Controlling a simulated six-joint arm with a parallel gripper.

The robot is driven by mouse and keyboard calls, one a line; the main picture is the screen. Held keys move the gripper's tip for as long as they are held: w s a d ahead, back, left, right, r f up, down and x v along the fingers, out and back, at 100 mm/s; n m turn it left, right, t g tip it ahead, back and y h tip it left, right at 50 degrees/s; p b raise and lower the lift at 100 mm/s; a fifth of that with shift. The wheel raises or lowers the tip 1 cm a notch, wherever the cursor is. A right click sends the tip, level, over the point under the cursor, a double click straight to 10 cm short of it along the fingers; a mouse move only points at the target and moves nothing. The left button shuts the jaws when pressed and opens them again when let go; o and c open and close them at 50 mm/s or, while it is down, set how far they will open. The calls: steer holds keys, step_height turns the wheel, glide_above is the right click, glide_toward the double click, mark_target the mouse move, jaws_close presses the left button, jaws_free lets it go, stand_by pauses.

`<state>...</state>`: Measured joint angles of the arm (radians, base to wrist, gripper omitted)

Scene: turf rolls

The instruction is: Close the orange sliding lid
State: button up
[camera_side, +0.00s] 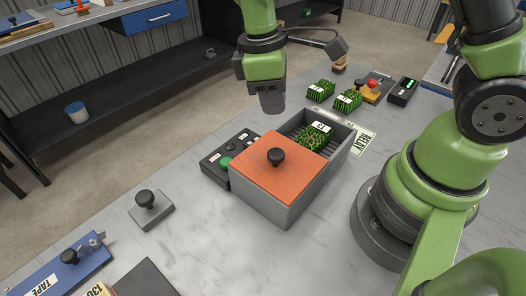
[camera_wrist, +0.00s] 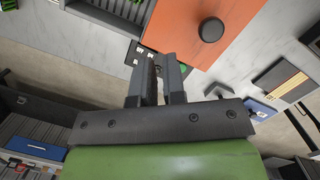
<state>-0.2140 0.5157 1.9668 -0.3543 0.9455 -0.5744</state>
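The orange sliding lid (camera_side: 262,172) lies on top of a grey box (camera_side: 290,205) and covers its near part. A round black knob (camera_side: 276,157) stands on the lid. The far part of the box is open, and a green turf roll (camera_side: 314,137) with a white label shows inside. My gripper (camera_side: 271,107) hangs above and behind the box, apart from the lid. In the wrist view the lid (camera_wrist: 190,30) and knob (camera_wrist: 211,30) are beyond my fingertips (camera_wrist: 160,58). A narrow gap shows between the fingers, with nothing held.
A dark button panel (camera_side: 225,160) with a green button stands close against the box's left side. A small grey block with a black knob (camera_side: 150,205) is further left. Two turf rolls (camera_side: 335,95), a red-button box (camera_side: 372,88) and a dark device (camera_side: 403,91) stand behind.

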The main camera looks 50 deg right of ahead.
steer(key=a+n, duration=0.1)
steer(key=a, duration=0.2)
steer(key=a+r+n+h, duration=0.1)
steer(key=a+n, duration=0.1)
steer(key=a, duration=0.1)
steer(key=a+r+n, duration=0.1)
steer(key=a+n, duration=0.1)
steer(key=a, duration=0.1)
steer(key=shift+w+r+h, duration=0.25)
steer(key=shift+w+h, duration=0.05)
steer(key=shift+h, duration=0.1)
jaws_close()
steer(key=s+a+r+n+h, duration=0.1)
steer(key=s+a+r+n, duration=0.15)
steer(key=a, duration=0.35)
glide_above(268, 169)
steer(key=a, duration=0.3)
steer(key=shift+n, duration=0.25)
steer(key=f, duration=0.9)
steer(key=shift+w+f, duration=0.2)
steer(key=shift+w, duration=0.15)
steer(key=shift+s+d, duration=0.15)
steer(key=shift+d, duration=0.35)
steer(key=d, duration=1.2)
steer(key=shift+d, duration=0.35)
